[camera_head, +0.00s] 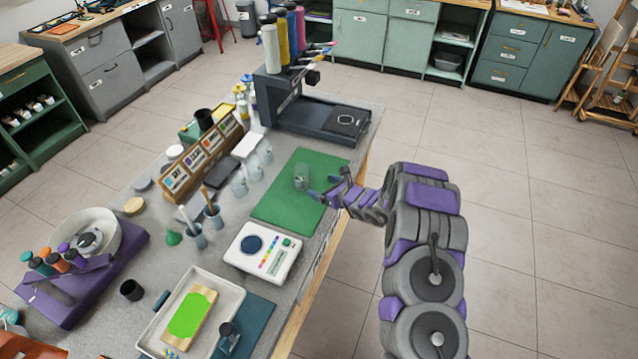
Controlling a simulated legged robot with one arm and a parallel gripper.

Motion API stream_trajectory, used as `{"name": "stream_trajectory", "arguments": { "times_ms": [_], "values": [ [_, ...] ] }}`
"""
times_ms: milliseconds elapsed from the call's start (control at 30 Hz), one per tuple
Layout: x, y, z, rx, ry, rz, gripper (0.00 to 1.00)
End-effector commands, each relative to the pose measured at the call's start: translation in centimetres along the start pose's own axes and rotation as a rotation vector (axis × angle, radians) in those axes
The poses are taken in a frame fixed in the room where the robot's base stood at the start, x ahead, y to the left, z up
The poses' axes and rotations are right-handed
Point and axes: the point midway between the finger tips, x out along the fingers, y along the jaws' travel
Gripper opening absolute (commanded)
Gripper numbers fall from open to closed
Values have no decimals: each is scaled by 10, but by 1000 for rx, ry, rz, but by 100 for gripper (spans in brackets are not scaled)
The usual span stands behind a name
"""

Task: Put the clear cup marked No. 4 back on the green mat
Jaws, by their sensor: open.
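A clear cup (301,177) shows over the green mat (284,207) and looks upright on it, near the mat's middle. Its number is too small to read. My gripper (322,188) is open, just right of this cup, with its fingers pointing toward it. The cup does not appear to be between the fingers, but I cannot tell whether they touch it. My arm comes in from the right over the table's edge.
More clear cups (240,184) stand in a row left of the mat, by a wooden label rack (203,158). A dark machine with colored bottles (317,119) stands behind the mat. A white device (261,254) sits in front. The mat's front part is bare.

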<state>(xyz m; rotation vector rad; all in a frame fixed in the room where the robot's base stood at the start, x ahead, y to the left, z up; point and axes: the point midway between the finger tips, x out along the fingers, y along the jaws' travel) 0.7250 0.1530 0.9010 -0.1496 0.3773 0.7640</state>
Motion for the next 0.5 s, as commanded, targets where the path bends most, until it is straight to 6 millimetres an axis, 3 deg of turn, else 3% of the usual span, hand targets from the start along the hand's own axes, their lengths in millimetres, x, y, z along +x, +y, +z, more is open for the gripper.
{"name": "stream_trajectory", "arguments": {
  "times_ms": [367,500],
  "values": [
    [-15,-2,2,0,-7,6,92],
    [-22,12,28,-60,-31,55,92]
  ]
}}
